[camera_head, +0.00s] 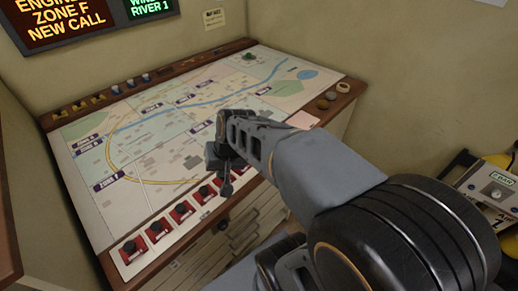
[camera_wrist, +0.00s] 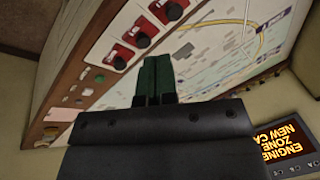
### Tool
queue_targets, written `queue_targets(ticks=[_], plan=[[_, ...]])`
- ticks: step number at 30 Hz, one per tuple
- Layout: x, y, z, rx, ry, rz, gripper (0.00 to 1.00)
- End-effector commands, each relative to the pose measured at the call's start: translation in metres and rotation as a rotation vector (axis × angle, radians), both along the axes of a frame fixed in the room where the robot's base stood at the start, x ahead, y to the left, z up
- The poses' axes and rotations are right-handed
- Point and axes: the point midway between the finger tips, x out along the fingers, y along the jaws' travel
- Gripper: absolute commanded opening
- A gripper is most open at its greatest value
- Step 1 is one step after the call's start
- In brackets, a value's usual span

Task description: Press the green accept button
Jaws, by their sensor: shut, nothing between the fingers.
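A small green button (camera_wrist: 100,78) shows in the wrist view on the console's front panel, past the end of the row of red switch units. It does not show in the head view, where my arm covers that part of the panel. My gripper (camera_wrist: 157,62) is shut and empty, its two dark green fingers together. In the wrist view the fingertips are to the right of the button, apart from it in the picture. In the head view my gripper (camera_head: 226,188) hangs over the front edge of the console, by the red switch units.
Red switch units with black knobs (camera_head: 157,230) line the console's front strip. The map board (camera_head: 150,140) lies behind them. A pink card (camera_wrist: 60,115) lies beyond the green button. An orange-lettered display (camera_head: 62,18) hangs on the wall. Yellow equipment (camera_head: 495,185) stands at the right.

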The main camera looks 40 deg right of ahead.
Motion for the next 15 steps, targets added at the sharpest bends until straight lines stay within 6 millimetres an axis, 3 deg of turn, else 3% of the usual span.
queue_targets(ticks=[5,9,15], plan=[[0.062,-0.047,0.003,0.325,0.060,-0.450,0.00],[0.101,-0.102,-0.010,0.553,0.063,-0.801,0.00],[0.124,-0.176,-0.035,0.774,0.042,-1.177,0.00]])
